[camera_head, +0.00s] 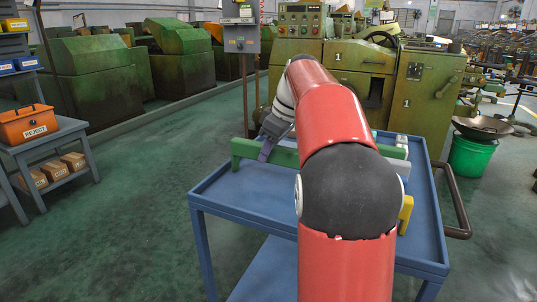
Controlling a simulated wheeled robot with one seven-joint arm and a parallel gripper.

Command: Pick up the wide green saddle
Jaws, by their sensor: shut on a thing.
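The wide green saddle (243,149) is a long green bar with a raised left end. It lies across the far part of the blue cart top (225,186); I cannot tell whether it touches the cart. My gripper (265,153) points down at the saddle's left part and is shut on it. My red arm hides the saddle's middle, and a green stretch shows again to the right of the arm.
Small grey pieces (399,166) and a yellow piece (406,212) are on the cart, right of my arm. A green bucket (470,157) stands right. An orange box (28,124) sits on a side table left. Green machines stand behind; open floor lies left.

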